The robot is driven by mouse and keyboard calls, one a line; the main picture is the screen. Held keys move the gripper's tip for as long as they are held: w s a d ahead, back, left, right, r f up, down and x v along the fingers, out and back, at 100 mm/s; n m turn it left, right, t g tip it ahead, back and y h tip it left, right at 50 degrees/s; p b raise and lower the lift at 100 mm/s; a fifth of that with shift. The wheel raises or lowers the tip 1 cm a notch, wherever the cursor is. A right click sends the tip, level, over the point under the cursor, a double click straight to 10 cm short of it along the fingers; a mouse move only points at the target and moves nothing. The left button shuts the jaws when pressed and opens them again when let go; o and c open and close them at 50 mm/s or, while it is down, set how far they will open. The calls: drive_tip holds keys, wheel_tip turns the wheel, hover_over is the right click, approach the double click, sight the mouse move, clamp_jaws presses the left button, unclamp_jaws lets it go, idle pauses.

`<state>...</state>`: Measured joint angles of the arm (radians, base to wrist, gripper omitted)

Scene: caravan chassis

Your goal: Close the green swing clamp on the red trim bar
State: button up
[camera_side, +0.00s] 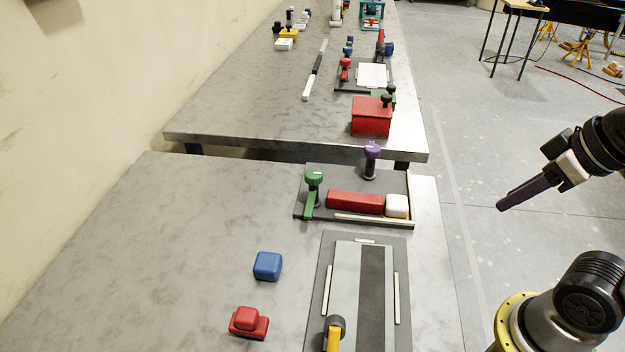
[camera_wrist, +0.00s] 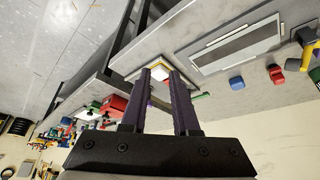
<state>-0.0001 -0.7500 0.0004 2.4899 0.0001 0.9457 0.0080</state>
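The green swing clamp (camera_side: 313,181) stands at the left end of a dark fixture plate (camera_side: 345,177) in the side view. Its green arm points toward the picture's bottom, beside the bar's left end and not across it. The red trim bar (camera_side: 354,202) lies flat along the plate, with a white block (camera_side: 397,205) at its right end. My gripper (camera_side: 502,206) is in the air right of the table, well away from the clamp. In the wrist view my gripper (camera_wrist: 160,73) has its two purple fingers apart and nothing held. The fingers partly hide the fixture there.
A purple-knobbed post (camera_side: 371,158) stands behind the bar. A grey panel fixture with a yellow-handled tool (camera_side: 334,333) lies in front. A blue block (camera_side: 268,266) and a red block (camera_side: 249,322) sit left. A red box (camera_side: 371,117) stands on the far table.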

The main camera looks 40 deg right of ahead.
drive_tip(key=o, duration=0.5)
drive_tip(key=r, duration=0.1)
drive_tip(key=w+r, duration=0.1)
drive_tip(key=r, duration=0.1)
drive_tip(key=w+r, duration=0.1)
drive_tip(key=r, duration=0.1)
drive_tip(key=shift+r, duration=0.1)
drive_tip(key=shift+c, duration=0.2)
drive_tip(key=shift+o, duration=1.1)
drive_tip(key=w+r, duration=0.4)
drive_tip(key=r, duration=0.1)
drive_tip(key=shift+w+a+g, duration=0.15)
drive_tip(key=shift+a+g, duration=0.15)
drive_tip(key=shift+a, duration=0.05)
drive_tip(key=w+a+r, duration=0.1)
drive_tip(key=w+r, duration=0.3)
drive_tip(key=w, duration=0.2)
drive_tip(key=n+g, duration=0.2)
drive_tip(key=g, duration=0.3)
hover_over(313, 172)
wheel_tip(313, 172, down, 11)
wheel_tip(313, 172, down, 13)
drive_tip(key=shift+f, duration=0.1)
clamp_jaws()
